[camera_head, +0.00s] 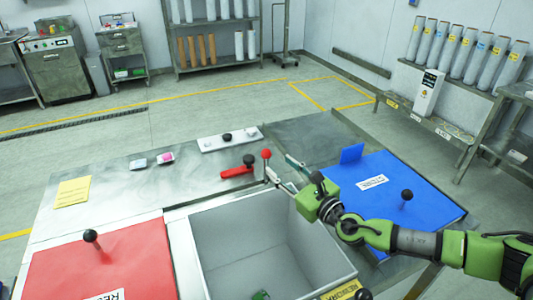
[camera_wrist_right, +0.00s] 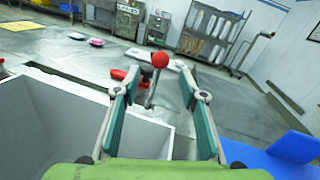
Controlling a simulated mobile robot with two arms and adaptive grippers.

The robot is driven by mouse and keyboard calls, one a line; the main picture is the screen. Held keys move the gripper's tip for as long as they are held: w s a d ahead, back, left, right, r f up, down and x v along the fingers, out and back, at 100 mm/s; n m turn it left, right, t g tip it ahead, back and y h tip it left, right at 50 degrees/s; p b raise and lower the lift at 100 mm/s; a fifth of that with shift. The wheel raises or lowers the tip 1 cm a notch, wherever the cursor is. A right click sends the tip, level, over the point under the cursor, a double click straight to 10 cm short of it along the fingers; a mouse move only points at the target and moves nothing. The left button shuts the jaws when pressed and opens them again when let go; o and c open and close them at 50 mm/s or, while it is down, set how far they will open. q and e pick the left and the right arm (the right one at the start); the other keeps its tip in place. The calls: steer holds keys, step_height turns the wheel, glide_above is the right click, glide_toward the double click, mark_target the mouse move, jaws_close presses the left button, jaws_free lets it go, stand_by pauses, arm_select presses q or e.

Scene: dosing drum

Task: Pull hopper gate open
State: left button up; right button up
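A lever with a red ball knob (camera_head: 267,154) stands upright near the back edge of the open grey bin. It also shows in the right wrist view (camera_wrist_right: 160,60), its metal stem below the ball. Which part is the hopper gate itself, I cannot tell. My right gripper (camera_head: 281,170) is open. Its teal-padded fingers (camera_wrist_right: 158,88) point at the lever, with the ball framed between and beyond the fingertips. No contact shows. My left gripper is not in view.
The grey bin (camera_head: 233,203) is open, with a small green item inside. A red lid (camera_head: 130,260) lies left, a blue lid (camera_head: 372,190) right, each with a black knob. A red handle (camera_head: 237,171) lies beside the lever. A white control strip (camera_head: 215,144) lies behind.

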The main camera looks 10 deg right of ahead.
mark_target(269, 157)
steer(key=x, duration=0.8)
steer(key=shift+w, duration=0.1)
steer(key=shift+a, duration=0.1)
jaws_close()
